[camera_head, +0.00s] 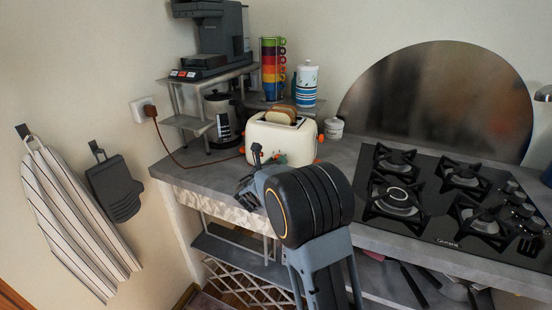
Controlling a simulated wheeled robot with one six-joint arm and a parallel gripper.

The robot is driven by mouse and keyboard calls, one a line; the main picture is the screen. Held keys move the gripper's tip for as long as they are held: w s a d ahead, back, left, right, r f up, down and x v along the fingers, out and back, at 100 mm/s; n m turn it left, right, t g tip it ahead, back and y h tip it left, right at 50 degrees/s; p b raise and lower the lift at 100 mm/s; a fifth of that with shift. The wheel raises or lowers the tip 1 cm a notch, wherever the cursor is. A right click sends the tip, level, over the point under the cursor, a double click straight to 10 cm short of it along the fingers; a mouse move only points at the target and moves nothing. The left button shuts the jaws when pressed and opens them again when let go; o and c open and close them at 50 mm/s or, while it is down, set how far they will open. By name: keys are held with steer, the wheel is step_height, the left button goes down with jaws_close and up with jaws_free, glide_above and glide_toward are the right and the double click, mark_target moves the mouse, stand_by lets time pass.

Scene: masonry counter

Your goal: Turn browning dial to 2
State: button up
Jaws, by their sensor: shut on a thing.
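The cream toaster (296,140) stands on the grey counter with slices of bread (284,110) in its top. Orange knobs show at its sides. My gripper (272,160) is at the toaster's front face, shut on what appears to be the browning dial. The gripper's jaws are small in this view and partly covered by my arm. The dial's face and its setting cannot be read.
A black gas hob (440,205) lies to the right. A metal rack with a coffee machine (222,35) stands behind left. Stacked coloured mugs (272,68), a striped canister (306,83) and a small white pot (334,128) are behind the toaster. A brown cord runs left.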

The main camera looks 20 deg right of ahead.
steer(key=shift+r+n+p, duration=0.1)
steer(key=shift+n+p, duration=0.8)
steer(key=shift+n, duration=0.6)
steer(key=o, duration=0.9)
steer(key=shift+o, duration=0.2)
steer(key=v, duration=1.3)
steer(key=shift+s+a, duration=0.25)
steer(key=shift+s, duration=0.05)
steer(key=shift+d, duration=0.1)
